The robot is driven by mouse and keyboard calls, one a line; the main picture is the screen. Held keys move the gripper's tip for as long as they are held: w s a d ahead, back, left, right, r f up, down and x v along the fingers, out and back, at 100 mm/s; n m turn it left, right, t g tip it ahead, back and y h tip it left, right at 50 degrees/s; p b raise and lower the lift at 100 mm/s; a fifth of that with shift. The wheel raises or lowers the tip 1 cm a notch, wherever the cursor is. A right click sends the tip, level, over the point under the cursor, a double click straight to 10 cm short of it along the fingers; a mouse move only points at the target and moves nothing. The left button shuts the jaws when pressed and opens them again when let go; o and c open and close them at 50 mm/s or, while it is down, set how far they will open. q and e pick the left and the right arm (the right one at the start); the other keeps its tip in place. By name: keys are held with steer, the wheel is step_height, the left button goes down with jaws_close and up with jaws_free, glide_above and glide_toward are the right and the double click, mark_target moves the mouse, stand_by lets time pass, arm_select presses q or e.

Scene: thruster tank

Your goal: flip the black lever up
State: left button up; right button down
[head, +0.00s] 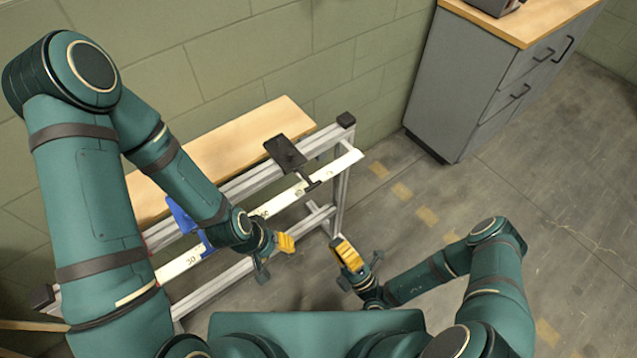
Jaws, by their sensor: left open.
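The black lever (285,153) has a flat dark plate at the wooden board's front edge and a thin dark stem reaching down to the white scale strip on the metal frame. I cannot tell exactly how the lever is set. My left gripper (276,257) is open and empty, in front of the frame and below the lever in the picture, apart from it. My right gripper (357,261) is right of the frame's near leg, also away from the lever. Its fingers show yellow pads, but the gap between them is unclear.
The metal frame (341,180) carries a wooden board (237,143) against the block wall. A blue part (180,214) on the frame is partly hidden behind my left arm. A grey cabinet (463,85) stands at the back right. The floor (430,215) between is clear.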

steer(key=shift+w+d+f+m+t+h, duration=0.15)
steer(key=shift+w+d+m+t+h, duration=0.15)
steer(key=shift+m+t+h, duration=0.2)
steer(key=shift+w+d+f+m+t+h, duration=0.15)
steer(key=shift+d+m+t+h, duration=0.1)
steer(key=shift+m+t+h, duration=0.25)
steer(key=shift+r, duration=0.1)
glide_toward(307, 179)
steer(key=r, duration=0.1)
steer(key=w+a+r, duration=0.1)
steer(key=r, duration=0.1)
steer(key=w+a+r, duration=0.1)
steer(key=shift+w+a+r, duration=0.15)
steer(key=shift+a+r, duration=0.05)
steer(key=shift+r, duration=0.2)
steer(key=shift+r+p, duration=0.1)
steer(key=shift+p, duration=0.25)
steer(key=shift+r+g+p, duration=0.25)
steer(key=shift+g+p, duration=0.15)
steer(key=shift+p, duration=0.25)
